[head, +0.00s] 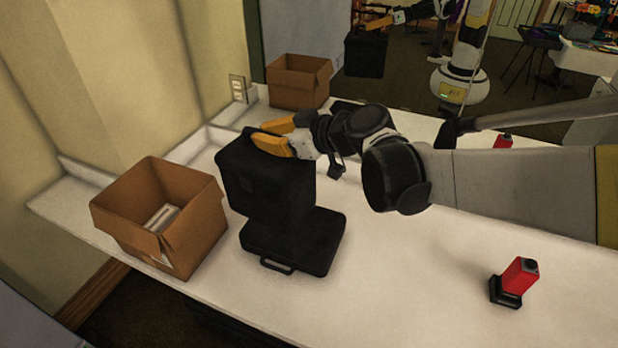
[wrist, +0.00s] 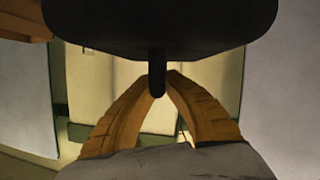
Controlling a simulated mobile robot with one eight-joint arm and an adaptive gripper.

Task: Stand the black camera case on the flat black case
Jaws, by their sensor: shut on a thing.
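The black camera case (head: 262,187) is upright in the head view, over the flat black case (head: 300,245), which lies on the white table with its handle toward the front. My gripper (head: 272,138), with orange fingers, is shut at the camera case's top. In the wrist view, the gripper's fingertips (wrist: 170,80) close on the handle (wrist: 157,70) of the camera case (wrist: 160,25). The camera case hides the rear of the flat case. In the mirror behind, the camera case (head: 366,55) appears to hang with a gap below it.
An open cardboard box (head: 195,232) with something pale inside stands close on the left. A red object on a black base (head: 515,280) stands at the right front. The table (head: 400,290) between them is clear. A wall and a mirror stand along the back.

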